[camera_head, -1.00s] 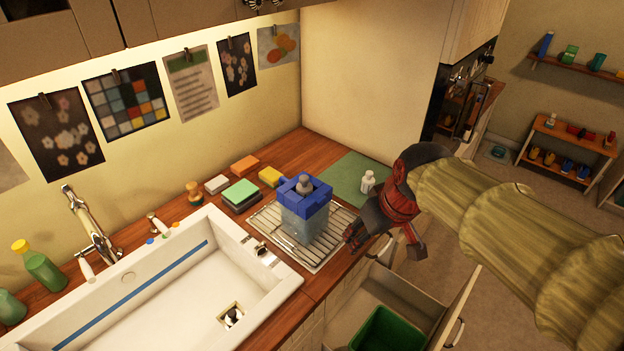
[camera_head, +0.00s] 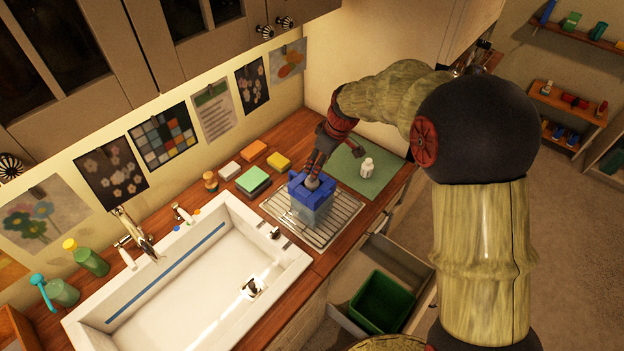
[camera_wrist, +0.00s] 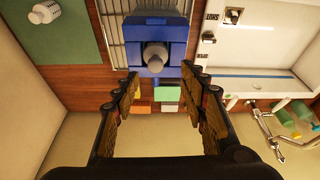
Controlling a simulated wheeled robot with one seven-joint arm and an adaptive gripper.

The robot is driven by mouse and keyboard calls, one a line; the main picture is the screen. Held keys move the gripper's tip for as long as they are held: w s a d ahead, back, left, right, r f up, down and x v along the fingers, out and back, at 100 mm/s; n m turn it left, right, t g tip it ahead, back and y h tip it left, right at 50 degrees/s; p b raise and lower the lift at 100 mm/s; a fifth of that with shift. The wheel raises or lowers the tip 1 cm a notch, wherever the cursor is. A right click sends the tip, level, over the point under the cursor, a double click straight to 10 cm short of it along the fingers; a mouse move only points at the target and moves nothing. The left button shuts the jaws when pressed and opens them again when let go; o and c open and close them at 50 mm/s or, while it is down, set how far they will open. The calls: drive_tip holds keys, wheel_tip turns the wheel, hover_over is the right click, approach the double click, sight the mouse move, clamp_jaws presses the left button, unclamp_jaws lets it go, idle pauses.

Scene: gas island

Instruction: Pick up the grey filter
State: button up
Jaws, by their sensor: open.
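The grey filter (camera_head: 313,182) appears to be the rounded grey piece standing in the top of a blue-lidded container (camera_head: 306,205) on the drying rack. It also shows in the wrist view (camera_wrist: 154,54), inside the blue square lid (camera_wrist: 157,38). My gripper (camera_head: 314,170) is at the top of the container, close to the grey piece. In the wrist view my open gripper (camera_wrist: 160,75) has its fingers spread, with the grey piece ahead, roughly in line with the gap between the tips. I cannot tell whether the fingers touch it.
The metal rack (camera_head: 340,223) lies beside the white sink (camera_head: 190,290). Several sponges (camera_head: 253,180) lie behind left. An open drawer holds a green bin (camera_head: 382,302).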

sight(312, 184)
drive_tip(key=x, duration=0.2)
drive_tip(key=p+x, duration=0.1)
drive_tip(key=x, duration=0.2)
drive_tip(key=w+x, duration=0.1)
drive_tip(key=x, duration=0.1)
drive_tip(key=shift+w+f, duration=0.15)
drive_tip(key=shift+f, duration=0.05)
drive_tip(key=c, duration=0.3)
drive_tip(key=c, duration=0.8)
clamp_jaws()
